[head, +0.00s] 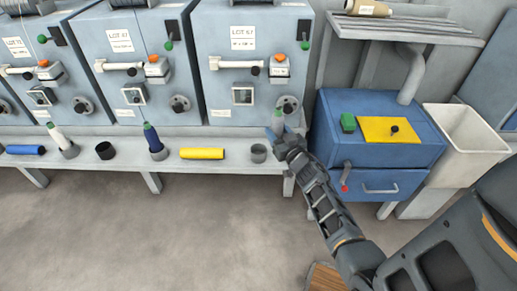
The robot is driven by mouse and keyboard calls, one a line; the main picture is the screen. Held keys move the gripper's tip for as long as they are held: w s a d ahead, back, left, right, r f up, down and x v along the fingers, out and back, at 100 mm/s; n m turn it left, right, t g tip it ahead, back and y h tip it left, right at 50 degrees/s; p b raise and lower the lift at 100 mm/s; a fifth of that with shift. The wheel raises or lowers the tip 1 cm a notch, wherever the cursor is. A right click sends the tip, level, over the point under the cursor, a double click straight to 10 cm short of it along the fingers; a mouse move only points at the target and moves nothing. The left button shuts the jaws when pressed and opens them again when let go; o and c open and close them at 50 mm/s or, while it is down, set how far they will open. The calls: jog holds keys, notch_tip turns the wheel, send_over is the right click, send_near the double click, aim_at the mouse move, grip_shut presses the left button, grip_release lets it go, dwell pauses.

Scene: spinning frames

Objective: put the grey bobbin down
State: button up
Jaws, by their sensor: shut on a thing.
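My gripper (277,131) is at the front of the right-hand machine, above the right end of the pale bench. It is shut on the grey bobbin (288,103), whose small pale upper part shows above the fingers. Its lower part is hidden by the gripper. The bobbin blends with the grey machine front, so its exact tilt is hard to tell. An empty-looking grey cup (258,153) stands on the bench just left of and below my gripper.
A blue cabinet (350,165) and white bin (468,137) stand right.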

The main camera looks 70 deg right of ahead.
jog(key=shift+w+d+f+b, duration=0.15)
jog(key=shift+w+f+b, duration=1.1)
jog(key=shift+f, duration=0.15)
jog(key=shift+w+d+f+b, duration=0.2)
jog(key=shift+w+f+b, duration=1)
jog(key=shift+f, duration=0.2)
jog(key=shift+w+d+f+b, duration=0.15)
jog(key=shift+w+f+b, duration=1.1)
jog(key=shift+f, duration=0.15)
jog(key=shift+f+b, duration=0.3)
jog(key=shift+f, duration=0.1)
jog(key=o, duration=1.1)
